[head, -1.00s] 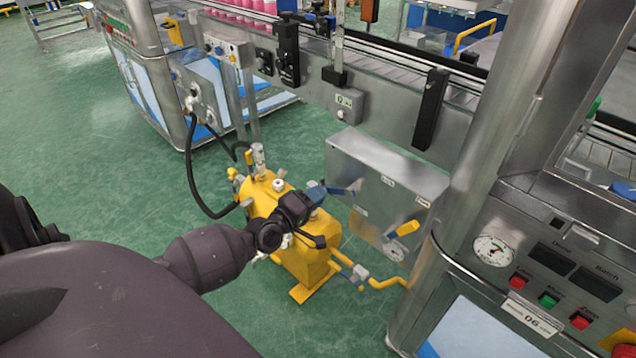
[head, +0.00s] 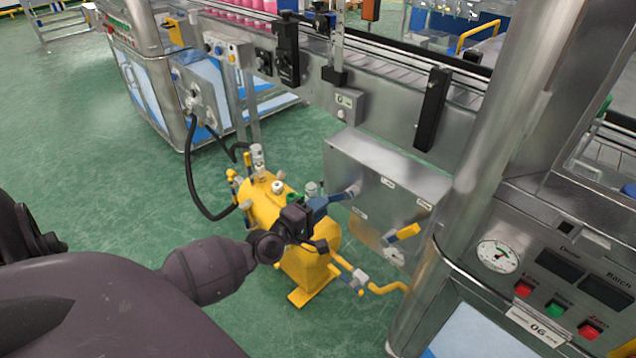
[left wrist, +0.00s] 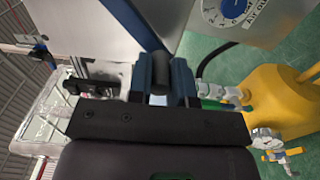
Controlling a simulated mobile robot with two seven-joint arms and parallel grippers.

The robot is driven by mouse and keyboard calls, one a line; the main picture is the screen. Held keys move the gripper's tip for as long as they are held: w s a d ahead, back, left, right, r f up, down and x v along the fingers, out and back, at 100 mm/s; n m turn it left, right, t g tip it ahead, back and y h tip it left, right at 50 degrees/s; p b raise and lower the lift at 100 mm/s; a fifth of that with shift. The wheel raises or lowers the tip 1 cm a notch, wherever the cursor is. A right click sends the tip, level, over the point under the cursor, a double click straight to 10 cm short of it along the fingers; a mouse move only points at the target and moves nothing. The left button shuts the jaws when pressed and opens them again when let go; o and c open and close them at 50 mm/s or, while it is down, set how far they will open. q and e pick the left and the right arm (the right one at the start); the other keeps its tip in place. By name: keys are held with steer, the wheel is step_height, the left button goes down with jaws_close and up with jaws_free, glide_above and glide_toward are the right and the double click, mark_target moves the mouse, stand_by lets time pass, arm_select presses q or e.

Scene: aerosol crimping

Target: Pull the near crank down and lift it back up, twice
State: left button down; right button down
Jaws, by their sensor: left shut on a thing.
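The crank (head: 346,192) is a short lever on the left side of a silver box beside the conveyor line. My left gripper (head: 320,205) reaches it from the left, with its blue fingers at the lever's outer end. In the left wrist view, the dark round grip (left wrist: 160,72) of the crank sits between the two blue fingers (left wrist: 161,82), which are shut on it. The gripper body hides part of the crank. My right gripper is not in view.
A yellow tank (head: 262,204) with valves and a pipe stands just below and behind my gripper. A steel column (head: 490,150) and a control panel with a gauge (head: 497,256) stand at right.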

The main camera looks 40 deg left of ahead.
arm_select(q)
steer(key=shift+d+f, duration=0.1)
steer(key=shift+f, duration=0.05)
steer(key=c, duration=1.3)
jaws_free()
steer(key=shift+o, duration=1.3)
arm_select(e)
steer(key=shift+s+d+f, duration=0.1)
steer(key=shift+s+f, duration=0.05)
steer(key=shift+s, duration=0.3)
arm_select(q)
steer(key=shift+s, duration=0.15)
steer(key=s, duration=1)
steer(key=shift+s+a+p, duration=0.3)
steer(key=shift+a+p, duration=0.1)
steer(key=shift+a, duration=0.05)
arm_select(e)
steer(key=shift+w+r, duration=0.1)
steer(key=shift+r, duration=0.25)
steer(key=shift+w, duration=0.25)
